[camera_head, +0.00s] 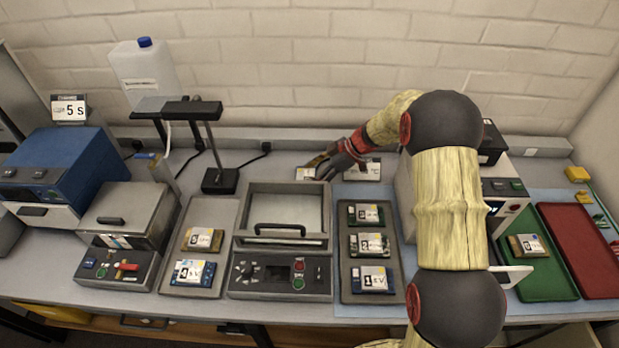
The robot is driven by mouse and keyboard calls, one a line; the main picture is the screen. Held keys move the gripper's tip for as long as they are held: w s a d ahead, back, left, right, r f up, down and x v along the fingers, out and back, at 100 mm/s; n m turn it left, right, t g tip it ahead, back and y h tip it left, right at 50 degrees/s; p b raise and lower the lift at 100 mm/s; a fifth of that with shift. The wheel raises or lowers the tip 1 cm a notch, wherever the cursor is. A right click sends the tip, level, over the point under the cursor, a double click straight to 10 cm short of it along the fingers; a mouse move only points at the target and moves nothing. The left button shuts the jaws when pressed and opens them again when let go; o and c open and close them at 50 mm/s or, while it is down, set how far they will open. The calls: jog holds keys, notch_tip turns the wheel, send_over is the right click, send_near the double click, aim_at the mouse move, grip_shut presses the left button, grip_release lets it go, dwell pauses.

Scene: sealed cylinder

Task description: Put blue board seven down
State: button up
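My gripper (326,164) is over the back of the bench, behind the machine with the clear lid, its fingers pointing left. A small brownish piece shows at the fingertips; I cannot tell whether it is a held board or part of the fingers. A white label card (305,174) lies just below the fingertips, and another card (364,170) is to the right, partly behind the wrist. I cannot make out a blue board marked seven. A blue board with a white label (373,280) lies at the front of the right grey tray.
Two more labelled boards lie behind it in the right grey tray (347,296). The left grey tray (178,222) holds two boards. A green tray (548,285) holds one board; a red tray (590,262) is empty. A lamp stand (220,181) stands left of my gripper.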

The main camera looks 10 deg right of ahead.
jog(key=shift+r, duration=0.1)
jog(key=o, duration=1.6)
jog(key=shift+c, duration=0.2)
